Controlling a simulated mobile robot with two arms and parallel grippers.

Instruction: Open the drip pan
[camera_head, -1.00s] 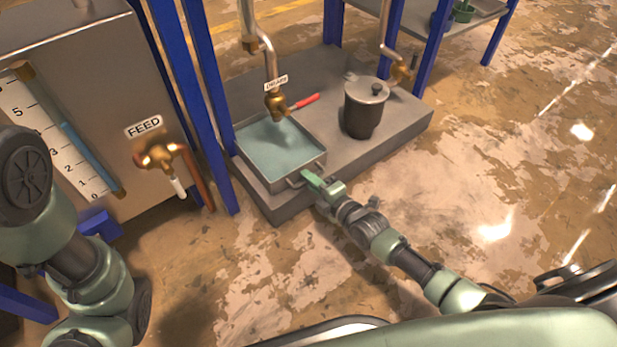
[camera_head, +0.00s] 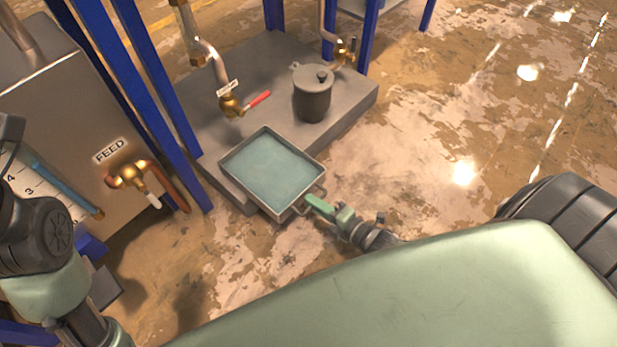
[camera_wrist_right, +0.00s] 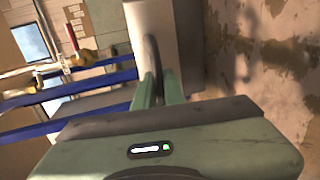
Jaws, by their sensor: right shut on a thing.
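The drip pan (camera_head: 232,184) is a square grey metal tray holding blue-green liquid. In the head view it sits partly on the grey plinth and juts out past its front edge. My right gripper (camera_head: 310,203) is shut on the handle at the pan's near right side. In the right wrist view the green fingers (camera_wrist_right: 160,90) close around the dark handle (camera_wrist_right: 152,55), with the pan's grey wall (camera_wrist_right: 172,35) behind it. My left arm shows at the left edge of the head view; its gripper is out of frame.
A lidded dark pot (camera_head: 313,98) stands on the grey plinth (camera_head: 262,62). A brass drain valve (camera_head: 230,105) with a red lever hangs above and behind the pan. Blue posts (camera_head: 160,80) and the feed valve (camera_head: 128,174) are at left. The floor at right is clear.

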